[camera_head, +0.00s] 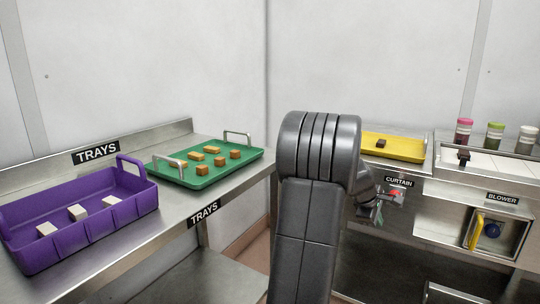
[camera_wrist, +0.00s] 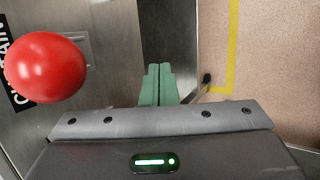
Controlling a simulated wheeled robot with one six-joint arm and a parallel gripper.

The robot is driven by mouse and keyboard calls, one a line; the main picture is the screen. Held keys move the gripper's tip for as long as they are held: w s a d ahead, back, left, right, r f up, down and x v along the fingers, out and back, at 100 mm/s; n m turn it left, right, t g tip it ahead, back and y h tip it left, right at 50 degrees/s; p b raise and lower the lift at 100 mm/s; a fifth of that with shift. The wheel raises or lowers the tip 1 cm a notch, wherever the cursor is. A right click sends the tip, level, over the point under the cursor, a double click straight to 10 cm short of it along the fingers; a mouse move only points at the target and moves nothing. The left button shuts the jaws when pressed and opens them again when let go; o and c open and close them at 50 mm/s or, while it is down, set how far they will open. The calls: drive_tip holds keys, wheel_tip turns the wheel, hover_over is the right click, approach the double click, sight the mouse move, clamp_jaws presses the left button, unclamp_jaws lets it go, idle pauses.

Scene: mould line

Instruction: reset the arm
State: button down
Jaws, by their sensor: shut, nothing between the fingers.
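My gripper shows in the wrist view as two green fingers (camera_wrist: 158,84) pressed together, with nothing between them. They point down past the front of the steel counter, over the floor. In the head view my arm stands folded in the middle of the picture and the gripper is partly hidden behind it, near the curtain label (camera_head: 398,182). A red button (camera_wrist: 46,68) is close to the left of the fingers in the wrist view. It also shows in the head view (camera_head: 396,193), just beside my arm.
The left counter holds a purple crate (camera_head: 112,216) with white blocks and a green tray (camera_head: 232,168) with several orange-brown blocks. The right counter has a yellow tray (camera_head: 408,149), several jars (camera_head: 494,138) and an open blower recess (camera_head: 510,234). Floor with a yellow line (camera_wrist: 232,50) is clear.

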drive_tip(key=shift+r+p, duration=0.2)
drive_tip(key=shift+p, duration=0.35)
drive_tip(key=shift+s+r+g+p, duration=0.1)
drive_tip(key=shift+r+g+p, duration=0.2)
drive_tip(key=shift+p, duration=0.9)
drive_tip(key=shift+r+y+p, duration=0.3)
drive_tip(key=shift+p, duration=0.95)
